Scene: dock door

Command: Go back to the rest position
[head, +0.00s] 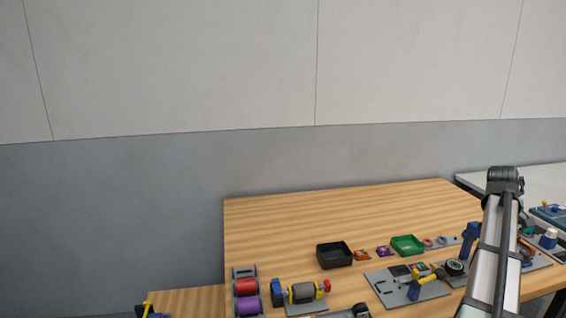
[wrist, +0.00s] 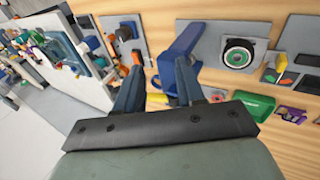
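My gripper (wrist: 160,68) shows in the wrist view with its two dark blue fingers spread apart. I see nothing held between them. The fingers point over the wooden table (wrist: 225,82), towards a tall blue part (wrist: 180,42) just beyond the right finger; whether they touch it I cannot tell. In the head view my arm rises at the right and bends at the top, and it hides my gripper. The same blue part (head: 468,240) stands left of my arm there.
The wooden table (head: 300,215) bears a black bin (head: 334,255), a green tray (head: 407,245), a grey board with a yellow-handled tool (head: 425,280), and a rack of coloured rolls (head: 246,287). A grey-topped bench (head: 540,180) stands at the right. The table's back left is clear.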

